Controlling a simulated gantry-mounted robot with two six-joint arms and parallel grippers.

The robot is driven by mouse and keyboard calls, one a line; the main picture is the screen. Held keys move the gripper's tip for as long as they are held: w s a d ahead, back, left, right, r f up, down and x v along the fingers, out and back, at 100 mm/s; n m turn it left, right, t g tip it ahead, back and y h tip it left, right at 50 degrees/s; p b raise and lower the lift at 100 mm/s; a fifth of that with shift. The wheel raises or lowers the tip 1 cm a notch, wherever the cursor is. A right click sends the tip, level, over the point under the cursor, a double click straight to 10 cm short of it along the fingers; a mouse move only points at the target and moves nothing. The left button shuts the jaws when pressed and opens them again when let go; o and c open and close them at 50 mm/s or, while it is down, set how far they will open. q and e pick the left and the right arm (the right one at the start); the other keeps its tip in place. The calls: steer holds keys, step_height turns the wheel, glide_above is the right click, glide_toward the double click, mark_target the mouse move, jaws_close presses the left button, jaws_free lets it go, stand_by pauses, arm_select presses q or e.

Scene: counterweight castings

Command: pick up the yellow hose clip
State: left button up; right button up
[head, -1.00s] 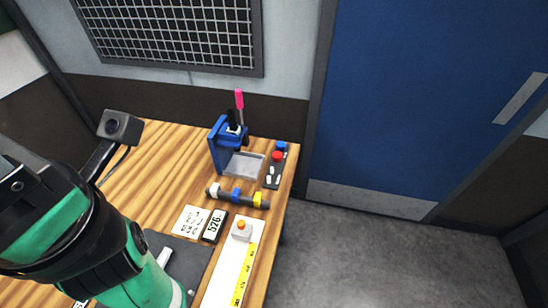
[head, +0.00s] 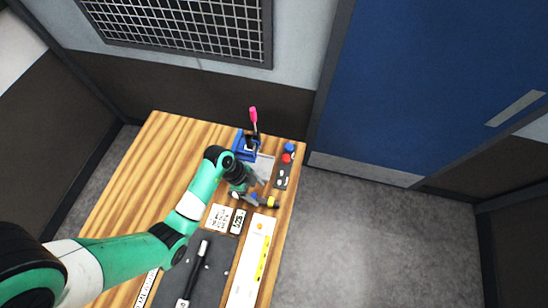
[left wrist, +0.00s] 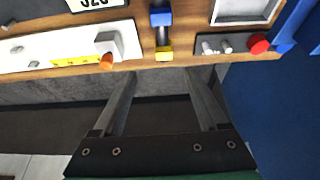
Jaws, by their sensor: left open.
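The yellow hose clip (head: 271,202) sits around the right end of a dark hose, next to a blue clip (head: 252,199). In the left wrist view the yellow clip (left wrist: 164,45) shows just beyond the fingertips, about centred between them, with the blue clip (left wrist: 161,17) behind it. My left gripper (head: 250,183) is over the hose area and partly hides the hose's left part. In the left wrist view its fingers (left wrist: 160,72) are spread, with nothing between them. My right gripper is not in view.
A dark switch block with a red button (head: 289,148) is to the right.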

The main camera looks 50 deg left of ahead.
mark_target(269, 201)
arm_select(q)
steer(key=b+x, duration=0.2)
steer(key=x, duration=0.4)
steer(key=shift+w+f, duration=0.15)
steer(key=shift+w, duration=0.05)
steer(key=b+x, duration=0.2)
steer(key=x, duration=0.3)
steer(key=shift+w+a+f, duration=0.1)
steer(key=shift+a+f, duration=0.05)
steer(key=c, duration=1.1)
